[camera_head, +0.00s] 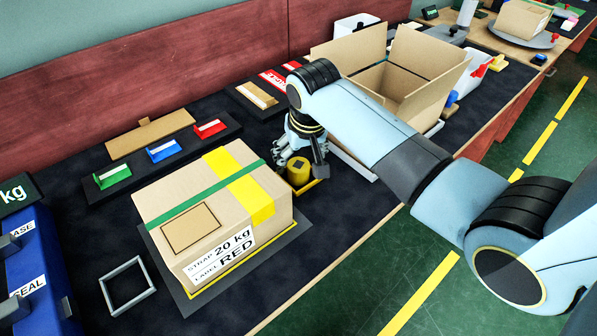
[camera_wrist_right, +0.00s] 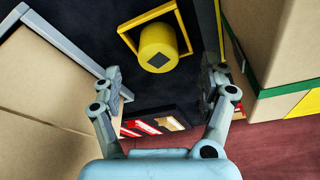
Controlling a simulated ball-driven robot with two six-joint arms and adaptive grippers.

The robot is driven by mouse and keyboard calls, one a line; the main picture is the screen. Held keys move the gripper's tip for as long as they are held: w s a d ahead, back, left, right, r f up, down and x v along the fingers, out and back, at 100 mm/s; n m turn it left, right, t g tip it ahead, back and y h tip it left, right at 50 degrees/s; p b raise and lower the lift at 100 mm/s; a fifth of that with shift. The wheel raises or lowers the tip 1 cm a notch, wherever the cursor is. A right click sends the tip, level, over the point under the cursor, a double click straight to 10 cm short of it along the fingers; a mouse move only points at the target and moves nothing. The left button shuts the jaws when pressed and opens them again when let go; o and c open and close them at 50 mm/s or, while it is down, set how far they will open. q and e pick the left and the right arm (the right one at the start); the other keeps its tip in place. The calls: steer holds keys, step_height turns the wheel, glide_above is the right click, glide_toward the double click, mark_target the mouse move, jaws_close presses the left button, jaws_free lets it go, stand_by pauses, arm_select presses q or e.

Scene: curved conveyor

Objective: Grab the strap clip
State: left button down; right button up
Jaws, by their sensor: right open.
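A yellow cylinder (camera_head: 298,171) with a dark square on top stands on the black mat, with a yellow square frame (camera_head: 313,187) around its base. It looks like the strap clip, though no label confirms this. In the right wrist view the cylinder (camera_wrist_right: 158,46) lies ahead of the fingertips, roughly midway between them. My right gripper (camera_head: 301,163) is open above and just behind the cylinder, and nothing is between its fingers (camera_wrist_right: 165,76). It partly hides the cylinder in the head view. My left gripper is not in view.
A closed carton (camera_head: 215,215) with green and yellow straps is close left of the cylinder. An open carton (camera_head: 425,72) stands to the right. Behind are green, blue and red label holders (camera_head: 163,150). A grey square frame (camera_head: 127,286) lies at front left.

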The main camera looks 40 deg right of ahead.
mark_target(299, 164)
steer(key=x, duration=0.5)
steer(key=shift+w+d+f+b, duration=0.2)
steer(key=shift+w+d+b, duration=0.05)
steer(key=shift+b, duration=0.15)
steer(key=shift+r, duration=0.1)
steer(key=c, duration=1.4)
